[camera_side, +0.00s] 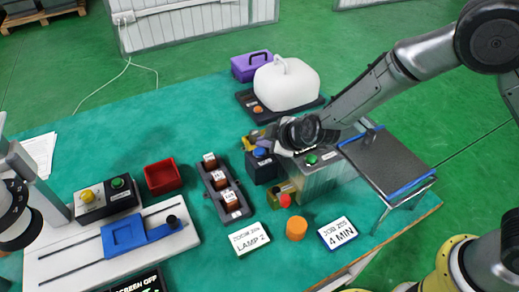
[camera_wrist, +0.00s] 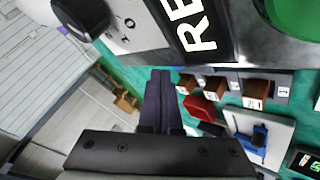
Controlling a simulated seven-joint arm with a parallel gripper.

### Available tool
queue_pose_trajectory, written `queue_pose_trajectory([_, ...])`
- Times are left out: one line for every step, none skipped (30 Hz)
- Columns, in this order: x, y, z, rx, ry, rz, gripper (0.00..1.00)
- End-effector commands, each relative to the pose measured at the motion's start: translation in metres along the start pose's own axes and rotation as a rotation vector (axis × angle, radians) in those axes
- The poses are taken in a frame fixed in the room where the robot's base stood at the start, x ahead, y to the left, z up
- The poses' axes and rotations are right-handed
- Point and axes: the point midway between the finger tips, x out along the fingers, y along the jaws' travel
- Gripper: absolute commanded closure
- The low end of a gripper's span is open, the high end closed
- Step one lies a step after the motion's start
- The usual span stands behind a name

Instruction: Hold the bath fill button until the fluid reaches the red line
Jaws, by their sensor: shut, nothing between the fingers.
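My gripper (camera_wrist: 160,78) is shut and empty, its two dark fingers together in the wrist view. In the side view my gripper (camera_side: 284,136) is over the grey machine box, close to a dark box with a blue button (camera_side: 260,152); its fingertips are hard to make out there. The machine box has a green button (camera_side: 311,159), which also shows large in the wrist view (camera_wrist: 294,15). An orange button (camera_side: 258,109) is on the black tray of a white rounded tank (camera_side: 287,84). I cannot tell which is the bath fill button. No fluid level or red line is discernible.
A black rack of brown spools (camera_side: 223,188), a red bin (camera_side: 162,177), a blue slide (camera_side: 124,235) and an orange cylinder (camera_side: 296,228) stand on the teal table. A dark-topped stand (camera_side: 387,161) is right of the machine box. Open table lies left of the tank.

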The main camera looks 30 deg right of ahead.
Motion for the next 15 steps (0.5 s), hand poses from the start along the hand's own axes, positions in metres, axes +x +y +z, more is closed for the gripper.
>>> queue_pose_trajectory([0.0, 0.0, 0.0, 0.0, 0.0, 0.0, 1.0])
queue_pose_trajectory([0.0, 0.0, 0.0, 0.0, 0.0, 0.0, 1.0])
queue_pose_trajectory([0.0, 0.0, 0.0, 0.0, 0.001, 0.001, 1.0])
queue_pose_trajectory([0.0, 0.0, -0.001, 0.0, 0.001, 0.001, 1.0])
queue_pose_trajectory([-0.001, 0.001, -0.001, 0.0, 0.001, 0.001, 1.0])
queue_pose_trajectory([-0.002, 0.002, -0.002, 0.001, 0.001, 0.002, 1.0])
queue_pose_trajectory([-0.003, 0.003, -0.003, 0.001, 0.002, 0.002, 1.0])
queue_pose_trajectory([-0.005, 0.005, -0.005, 0.001, 0.003, 0.003, 1.0])
queue_pose_trajectory([-0.007, 0.007, -0.006, 0.002, 0.002, 0.004, 1.0])
queue_pose_trajectory([-0.009, 0.008, -0.008, 0.001, 0.002, 0.004, 1.0])
queue_pose_trajectory([-0.011, 0.009, -0.009, 0.002, 0.002, 0.003, 1.0])
queue_pose_trajectory([-0.014, 0.011, -0.011, 0.001, 0.002, 0.002, 1.0])
queue_pose_trajectory([-0.016, 0.012, -0.012, 0.002, 0.002, 0.002, 1.0])
queue_pose_trajectory([-0.018, 0.013, -0.014, 0.001, 0.003, 0.002, 1.0])
queue_pose_trajectory([-0.02, 0.015, -0.016, 0.002, 0.003, 0.003, 1.0])
